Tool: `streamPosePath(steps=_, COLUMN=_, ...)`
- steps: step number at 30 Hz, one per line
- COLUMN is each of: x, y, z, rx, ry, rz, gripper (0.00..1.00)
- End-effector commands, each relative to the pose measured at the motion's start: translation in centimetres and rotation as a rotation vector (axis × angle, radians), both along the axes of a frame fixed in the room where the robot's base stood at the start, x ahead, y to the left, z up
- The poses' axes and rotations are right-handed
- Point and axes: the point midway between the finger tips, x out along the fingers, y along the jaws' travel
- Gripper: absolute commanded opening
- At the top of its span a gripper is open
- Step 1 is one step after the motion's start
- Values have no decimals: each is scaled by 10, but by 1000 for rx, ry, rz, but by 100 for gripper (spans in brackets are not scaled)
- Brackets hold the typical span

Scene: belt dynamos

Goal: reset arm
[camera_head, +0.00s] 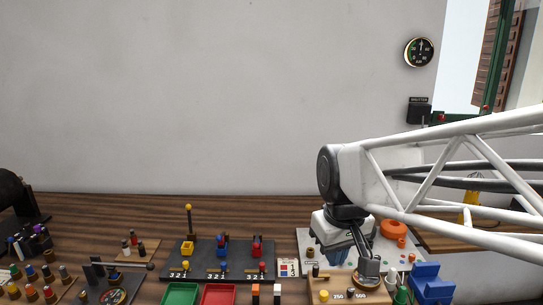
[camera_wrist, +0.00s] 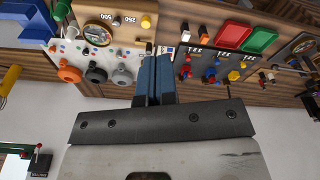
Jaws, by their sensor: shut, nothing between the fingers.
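My gripper (camera_head: 340,256) hangs at the end of my white lattice arm, over the right part of the wooden bench. Its blue fingers point down in the head view. In the wrist view my gripper (camera_wrist: 154,60) shows its two blue fingers side by side, shut with nothing between them. The fingertips lie in front of the edge of a pale board (camera_head: 307,240) with an orange round part (camera_head: 393,229). I cannot tell how high the tips are above it.
A dark board (camera_head: 205,252) with levers numbered 3, 2, 1 stands left of my gripper. Green (camera_head: 181,294) and red (camera_head: 219,295) trays lie in front of it. A blue block (camera_head: 430,284) stands at right. A gauge (camera_head: 418,52) hangs on the wall. Space above the bench at left is clear.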

Motion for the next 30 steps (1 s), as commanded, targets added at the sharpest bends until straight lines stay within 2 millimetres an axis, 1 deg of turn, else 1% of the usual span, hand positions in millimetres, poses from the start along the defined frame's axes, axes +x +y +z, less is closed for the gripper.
streamPosePath(steps=1, x=-15, y=-11, z=-3, rx=3, ry=-11, rz=-44, gripper=0)
streamPosePath(steps=6, x=-61, y=-41, z=-21, rx=15, ry=-45, rz=-191, gripper=0)
streamPosePath(steps=9, x=-82, y=-52, z=-31, rx=20, ry=-63, rz=-263, gripper=0)
streamPosePath(steps=12, x=-98, y=-60, z=-40, rx=25, ry=-74, rz=-315, gripper=0)
streamPosePath(steps=15, x=-107, y=-64, z=-44, rx=28, ry=-82, rz=-348, gripper=0)
streamPosePath(steps=18, x=-111, y=-66, z=-47, rx=29, ry=-85, rz=-361, gripper=0)
streamPosePath(steps=30, x=-111, y=-66, z=-47, rx=29, ry=-85, rz=-362, gripper=0)
